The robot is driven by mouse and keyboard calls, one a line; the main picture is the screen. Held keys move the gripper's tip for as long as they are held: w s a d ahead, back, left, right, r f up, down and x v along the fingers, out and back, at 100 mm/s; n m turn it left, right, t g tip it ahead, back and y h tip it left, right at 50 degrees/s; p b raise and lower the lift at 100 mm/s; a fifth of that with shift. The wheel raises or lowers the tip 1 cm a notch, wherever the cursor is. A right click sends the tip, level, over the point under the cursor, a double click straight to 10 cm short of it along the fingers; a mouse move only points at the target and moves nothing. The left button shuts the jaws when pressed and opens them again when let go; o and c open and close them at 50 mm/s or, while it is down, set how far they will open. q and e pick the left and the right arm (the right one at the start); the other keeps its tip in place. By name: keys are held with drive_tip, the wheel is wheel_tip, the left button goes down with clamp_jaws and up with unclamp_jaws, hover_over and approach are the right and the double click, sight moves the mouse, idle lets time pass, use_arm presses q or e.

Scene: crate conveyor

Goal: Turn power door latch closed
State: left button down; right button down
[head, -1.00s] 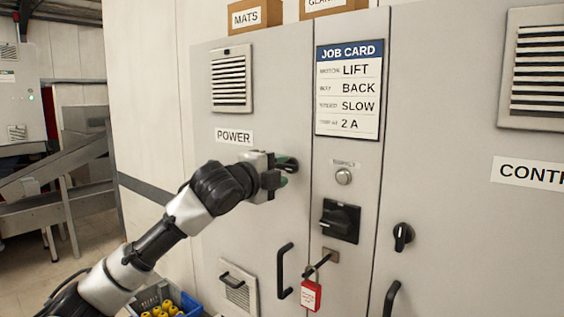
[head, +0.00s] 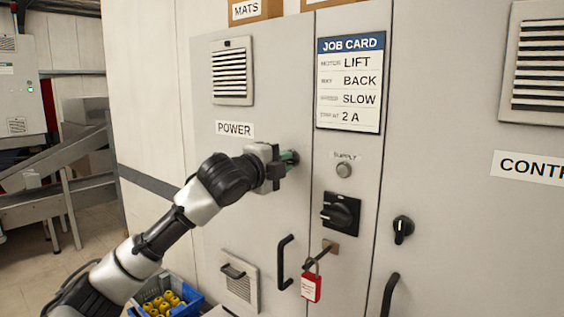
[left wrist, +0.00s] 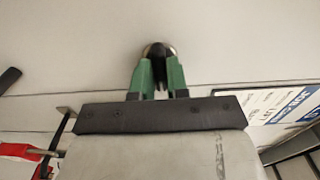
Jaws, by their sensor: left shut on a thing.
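The POWER door (head: 230,175) is a grey cabinet door with a POWER label (head: 235,129), and it lies flat in the cabinet front. My left gripper (head: 289,158) is at its latch, below and right of the label. In the left wrist view, the black latch (left wrist: 158,52) is between the green fingertips of my left gripper (left wrist: 158,74), which are shut on it. In the head view the latch is mostly hidden behind the gripper, so its exact angle cannot be told. My right gripper is in neither view.
A black door handle (head: 284,262) and a red padlock (head: 311,286) are below the gripper. A black rotary switch (head: 340,213) and the job card (head: 349,84) are to the right. A blue crate (head: 190,302) of yellow parts stands low by my left arm.

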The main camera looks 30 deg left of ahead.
use_arm(q)
drive_tip(key=n+p, duration=0.5)
drive_tip(key=n, duration=1.2)
drive_tip(key=shift+n, duration=0.3)
idle(0.3)
drive_tip(key=c, duration=1.1)
unclamp_jaws()
